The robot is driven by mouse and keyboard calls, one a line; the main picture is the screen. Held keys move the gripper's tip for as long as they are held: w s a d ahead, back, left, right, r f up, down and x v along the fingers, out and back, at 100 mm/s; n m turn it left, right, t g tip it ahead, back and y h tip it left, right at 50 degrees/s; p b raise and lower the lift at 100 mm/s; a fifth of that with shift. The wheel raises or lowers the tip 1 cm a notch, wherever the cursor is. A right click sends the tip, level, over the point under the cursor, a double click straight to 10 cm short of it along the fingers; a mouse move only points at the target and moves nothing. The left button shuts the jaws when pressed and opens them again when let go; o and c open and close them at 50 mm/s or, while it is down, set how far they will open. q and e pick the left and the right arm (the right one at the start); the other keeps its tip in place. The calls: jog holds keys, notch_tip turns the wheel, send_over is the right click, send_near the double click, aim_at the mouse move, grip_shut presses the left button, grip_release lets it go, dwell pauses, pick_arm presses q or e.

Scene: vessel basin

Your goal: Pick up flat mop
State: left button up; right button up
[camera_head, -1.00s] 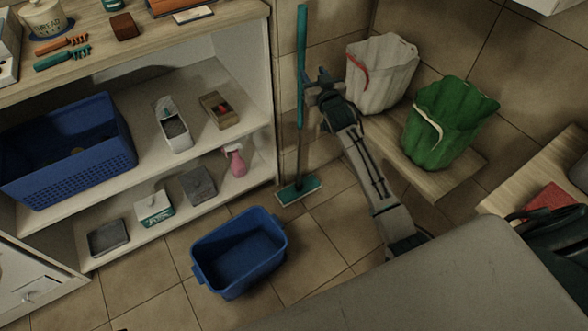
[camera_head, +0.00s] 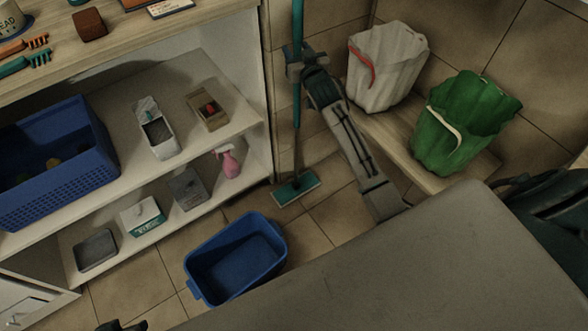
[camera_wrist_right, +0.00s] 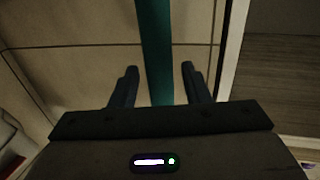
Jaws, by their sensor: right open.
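The flat mop stands upright by the end of the shelf unit. Its teal handle (camera_head: 298,30) rises to the top of the head view and its flat teal head (camera_head: 296,189) rests on the tiled floor. My right gripper (camera_head: 296,70) is at the upper handle, open. In the right wrist view, the handle (camera_wrist_right: 155,35) passes between the two open fingers of the right gripper (camera_wrist_right: 159,72), with gaps on both sides. A small dark part, perhaps my left gripper (camera_head: 122,326), shows at the bottom edge; its jaws cannot be made out.
The shelf unit (camera_head: 215,135) holds a blue basket (camera_head: 60,185), a pink spray bottle (camera_head: 229,162) and boxes. A blue basin (camera_head: 235,260) stands on the floor. White (camera_head: 385,75) and green (camera_head: 460,125) bins stand on a low wooden board right of my right arm.

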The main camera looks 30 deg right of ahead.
aim_at(299, 42)
jog(key=shift+s+a+r, duration=0.1)
jog(key=shift+s+r, duration=0.15)
jog(key=shift+w+f, duration=0.1)
grip_shut()
jog(key=shift+r, duration=1.85)
jog(key=s+a+r, duration=0.1)
jog(key=s+a, duration=0.7)
jog(key=s, duration=0.5)
jog(key=shift+s+a+r+p, duration=0.2)
jog(key=shift+a+r+p, duration=0.05)
jog(key=shift+a+p, duration=0.15)
